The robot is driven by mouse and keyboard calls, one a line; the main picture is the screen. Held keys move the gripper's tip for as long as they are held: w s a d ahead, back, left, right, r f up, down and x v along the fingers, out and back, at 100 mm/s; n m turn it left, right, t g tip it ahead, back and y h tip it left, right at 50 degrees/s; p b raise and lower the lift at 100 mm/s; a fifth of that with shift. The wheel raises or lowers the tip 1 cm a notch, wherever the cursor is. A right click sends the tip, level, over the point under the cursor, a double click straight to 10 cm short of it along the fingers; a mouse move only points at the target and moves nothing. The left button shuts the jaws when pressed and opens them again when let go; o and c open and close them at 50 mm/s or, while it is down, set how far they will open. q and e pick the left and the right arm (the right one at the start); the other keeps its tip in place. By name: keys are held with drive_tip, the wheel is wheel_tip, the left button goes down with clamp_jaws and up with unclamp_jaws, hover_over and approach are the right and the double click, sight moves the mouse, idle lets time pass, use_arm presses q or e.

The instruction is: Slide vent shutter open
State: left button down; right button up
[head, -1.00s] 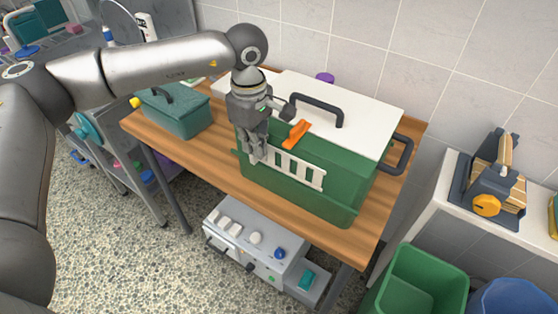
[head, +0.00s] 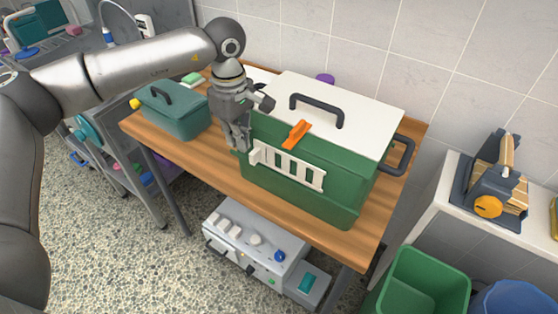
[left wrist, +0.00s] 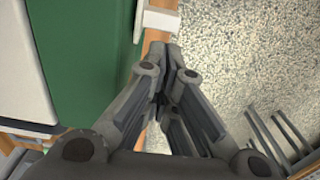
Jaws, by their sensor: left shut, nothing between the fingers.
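The green kennel (head: 300,200) with a white lid stands on the wooden table. The white slatted vent shutter (head: 318,178) is on its front face, with green showing between the bars. A white block (head: 255,153) stands out at the shutter's left end; a white block (left wrist: 160,18) also shows beside the green wall in the left wrist view. My left gripper (head: 239,148) is just left of that block, apart from it and pointing down. In the left wrist view its fingertips (left wrist: 172,50) are together and empty. My right gripper is in neither view.
An orange latch (head: 297,133) sits at the lid's front edge above the shutter. A smaller teal box (head: 175,110) stands at the table's left. A grey appliance (head: 255,245) is below the table. A green bin (head: 425,285) stands at the right.

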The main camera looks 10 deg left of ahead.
use_arm(q)
drive_tip(key=shift+r, duration=0.1)
wheel_tip(320, 180, up, 8)
drive_tip(key=d+p, duration=0.1)
drive_tip(key=p, duration=0.3)
drive_tip(key=shift+s, duration=0.2)
idle(0.3)
idle(0.5)
